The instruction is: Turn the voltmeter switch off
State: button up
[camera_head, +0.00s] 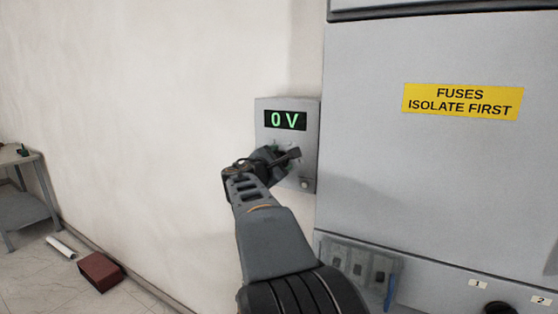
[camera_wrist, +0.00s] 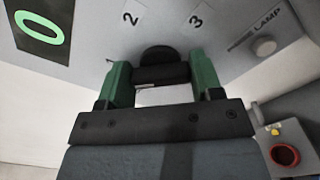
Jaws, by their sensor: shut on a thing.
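The voltmeter (camera_head: 312,128) is a grey box on the wall, and its display (camera_head: 285,120) reads 0 V in green. My gripper (camera_head: 278,155) is at the front of the box, below the display, and hides much of its lower part. In the wrist view my gripper (camera_wrist: 160,72) has its green fingers on either side of the black switch knob (camera_wrist: 159,56), shut on it. Labels 2 (camera_wrist: 131,19) and 3 (camera_wrist: 196,20) show beyond the knob. Part of the display (camera_wrist: 38,31) shows a green 0. The knob's pointer mark is not clear.
A lamp button (camera_wrist: 264,45) sits beside the word LAMP. Right of the voltmeter stands a large grey cabinet (camera_head: 420,170) with a yellow fuse warning sign (camera_head: 462,101). A table (camera_head: 22,190) and a red box (camera_head: 100,272) are at the left. The wall between is bare.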

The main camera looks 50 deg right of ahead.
jog(key=shift+w+r+n+p, duration=0.1)
jog(key=shift+n+p, duration=0.8)
jog(key=shift+n, duration=1.4)
jog(key=shift+w+n+p, duration=0.1)
jog(key=shift+n+p, duration=0.8)
jog(key=shift+n, duration=1.4)
jog(key=o, duration=0.9)
jog(key=shift+a, duration=0.15)
jog(key=b+v, duration=0.2)
jog(key=v, duration=1.1)
jog(key=shift+s+a+b, duration=0.1)
jog(key=shift+a+b, duration=0.2)
jog(key=shift+b, duration=0.1)
